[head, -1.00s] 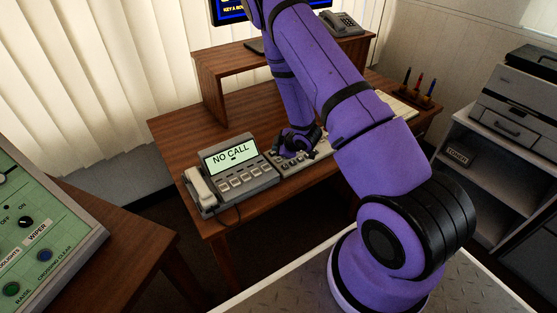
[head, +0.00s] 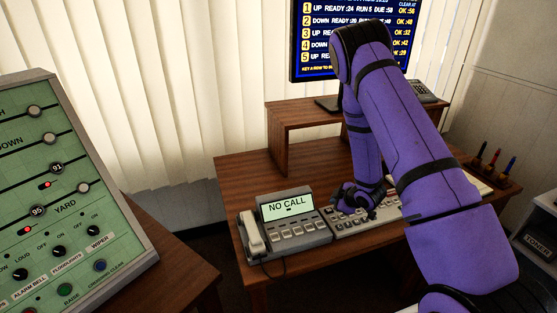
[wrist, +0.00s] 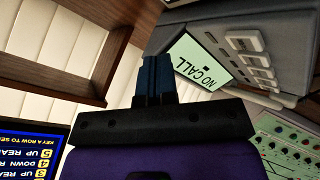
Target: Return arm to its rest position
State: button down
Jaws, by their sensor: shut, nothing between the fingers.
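My purple arm (head: 400,125) reaches up and over the desk, with its elbow bent high in front of the screen. Its lower part hangs down to the keyboard area. My gripper (wrist: 157,66) shows in the wrist view with its two dark fingers together and nothing between them. In the head view the dark wrist end is low over the keyboard (head: 347,224), right of the phone console (head: 290,240). I cannot tell whether it touches the keys. The console's display reads NO CALL.
The wooden desk (head: 236,172) carries a raised shelf (head: 290,112) behind my arm. A blue schedule screen (head: 325,45) stands at the back. A green lever panel (head: 85,200) is at the left.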

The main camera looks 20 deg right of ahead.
jog(key=s+a+r+m+g+h, duration=0.1)
jog(key=s+r+m+h, duration=0.15)
jog(key=r, duration=1.25)
jog(key=s+a+r+m+h, duration=0.15)
jog(key=r+m, duration=0.25)
jog(key=r, duration=1.1)
jog(key=s+a+r+m+g, duration=0.1)
jog(key=s+a+r, duration=0.2)
jog(key=s, duration=0.7)
jog(key=s+a+r+m+g+y, duration=0.1)
jog(key=s+a+r+m, duration=0.1)
jog(key=s+r, duration=0.5)
jog(key=s+a+r+m, duration=0.2)
jog(key=s+r, duration=0.3)
jog(key=s, duration=0.8)
jog(key=shift+a+r+g+y, duration=0.15)
jog(key=shift+a+g+y, duration=0.25)
jog(key=shift+a, duration=0.5)
